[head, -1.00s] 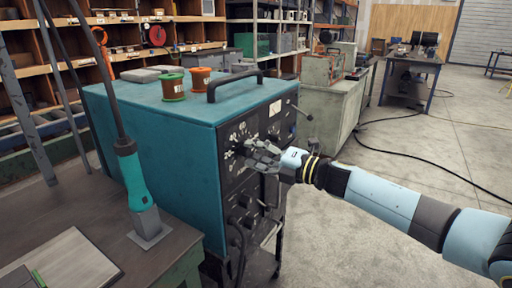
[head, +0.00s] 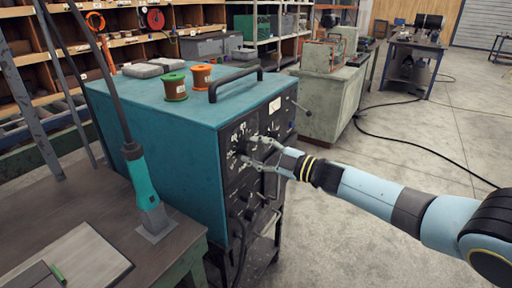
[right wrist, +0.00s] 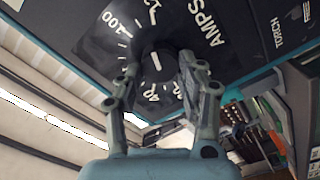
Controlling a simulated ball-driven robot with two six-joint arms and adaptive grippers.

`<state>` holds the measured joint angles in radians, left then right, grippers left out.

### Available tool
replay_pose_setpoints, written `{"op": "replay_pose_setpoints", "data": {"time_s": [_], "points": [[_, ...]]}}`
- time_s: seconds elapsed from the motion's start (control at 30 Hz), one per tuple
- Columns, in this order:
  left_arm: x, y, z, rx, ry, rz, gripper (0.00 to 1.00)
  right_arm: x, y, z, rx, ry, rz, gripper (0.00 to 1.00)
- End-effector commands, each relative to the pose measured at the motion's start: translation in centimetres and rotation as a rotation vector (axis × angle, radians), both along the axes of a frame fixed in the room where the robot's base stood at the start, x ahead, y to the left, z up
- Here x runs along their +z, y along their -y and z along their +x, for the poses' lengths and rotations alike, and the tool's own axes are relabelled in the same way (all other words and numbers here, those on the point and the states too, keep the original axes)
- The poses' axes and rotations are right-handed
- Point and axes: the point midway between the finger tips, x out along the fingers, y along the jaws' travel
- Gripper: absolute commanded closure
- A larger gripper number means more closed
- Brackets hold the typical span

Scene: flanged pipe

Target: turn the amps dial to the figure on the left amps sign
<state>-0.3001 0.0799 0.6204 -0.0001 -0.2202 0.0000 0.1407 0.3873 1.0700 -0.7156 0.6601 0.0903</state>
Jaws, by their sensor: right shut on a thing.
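The amps dial (right wrist: 160,66) is a black knob with a white pointer line on a black scale plate marked AMPS, seen close in the right wrist view. The figure 100 is readable at the upper left of it; other figures are cut off or partly covered. In the head view the dial's scale (head: 240,133) is on the front panel of a teal machine (head: 160,125). My right gripper (head: 250,150) has one finger on each side of the knob and is shut on it; it also shows in the right wrist view (right wrist: 164,74). I cannot make out an amps sign. My left gripper is not in view.
A bench (head: 110,185) at the left bears a teal-handled tool (head: 141,187) and a clipboard-like board (head: 80,258). Two spools (head: 201,77) and a black handle (head: 235,83) are on the machine's top. The floor (head: 400,150) on the right is mostly open, with a cable across it.

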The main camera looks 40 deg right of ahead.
Motion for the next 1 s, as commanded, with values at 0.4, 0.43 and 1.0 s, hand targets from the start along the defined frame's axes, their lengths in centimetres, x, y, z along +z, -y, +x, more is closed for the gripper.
{"op": "replay_pose_setpoints", "data": {"time_s": [0.4,0.43,1.0], "points": [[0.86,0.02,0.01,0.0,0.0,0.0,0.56,-0.08,0.11,-0.04,-0.003,-0.061,0.138,0.93],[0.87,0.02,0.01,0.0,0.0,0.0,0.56,-0.09,0.12,-0.04,-0.003,-0.062,0.141,0.93],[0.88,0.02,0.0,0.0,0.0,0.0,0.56,-0.13,0.09,-0.06,-0.001,-0.066,0.15,0.46]]}}
